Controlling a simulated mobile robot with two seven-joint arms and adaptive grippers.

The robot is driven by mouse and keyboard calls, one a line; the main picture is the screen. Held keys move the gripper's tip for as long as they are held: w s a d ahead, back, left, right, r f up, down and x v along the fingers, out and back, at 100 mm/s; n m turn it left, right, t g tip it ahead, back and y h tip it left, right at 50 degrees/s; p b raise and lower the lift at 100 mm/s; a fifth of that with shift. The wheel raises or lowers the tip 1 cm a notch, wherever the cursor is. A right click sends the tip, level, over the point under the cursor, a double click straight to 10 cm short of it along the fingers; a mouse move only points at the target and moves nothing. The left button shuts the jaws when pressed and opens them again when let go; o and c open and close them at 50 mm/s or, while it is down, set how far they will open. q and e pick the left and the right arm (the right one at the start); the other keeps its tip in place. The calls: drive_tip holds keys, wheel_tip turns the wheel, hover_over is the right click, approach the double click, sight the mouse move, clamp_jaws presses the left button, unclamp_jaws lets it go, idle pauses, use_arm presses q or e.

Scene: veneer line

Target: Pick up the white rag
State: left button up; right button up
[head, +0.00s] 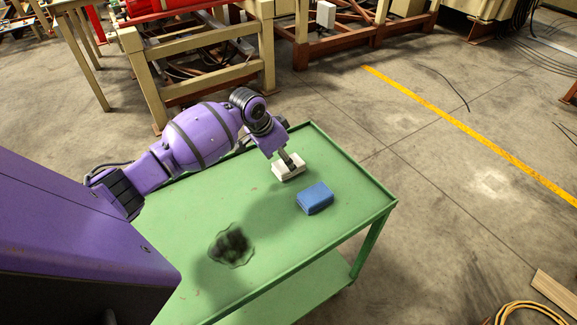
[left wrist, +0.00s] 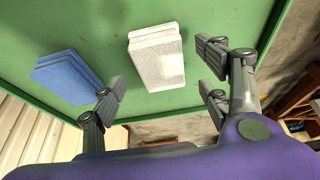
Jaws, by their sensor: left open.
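The white rag (head: 291,171) is a folded, block-like stack lying flat on the green cart top (head: 180,220), near its far edge. In the left wrist view the white rag (left wrist: 158,62) lies ahead of the gap between my fingers. My left gripper (head: 288,160) is directly over the rag in the head view and partly hides it. In the left wrist view my left gripper (left wrist: 162,86) is open, with its fingers spread wider than the rag and nothing held. Whether a finger touches the rag cannot be told. My right gripper is not in view.
A blue folded cloth (head: 314,198) lies close beside the rag, nearer the cart's right edge. A dark stain (head: 230,245) marks the cart top nearer me. The cart has a low raised rim. Beige and red machine frames (head: 205,65) stand behind; the floor at right is mostly open.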

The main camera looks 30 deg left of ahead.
use_arm(q)
drive_tip(key=x, duration=0.2)
drive_tip(key=shift+w+f, duration=0.2)
drive_tip(key=shift+f, duration=0.1)
drive_tip(key=shift+w+d+f, duration=0.1)
drive_tip(key=shift+w+f, duration=0.05)
drive_tip(key=shift+f, duration=0.15)
drive_tip(key=shift+c, duration=0.4)
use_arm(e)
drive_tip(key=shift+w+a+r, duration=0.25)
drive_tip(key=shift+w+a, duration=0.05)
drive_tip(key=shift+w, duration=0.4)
use_arm(q)
drive_tip(key=c, duration=1.2)
drive_tip(key=shift+o, duration=0.2)
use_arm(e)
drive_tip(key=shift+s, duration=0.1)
use_arm(q)
drive_tip(key=shift+r, duration=0.2)
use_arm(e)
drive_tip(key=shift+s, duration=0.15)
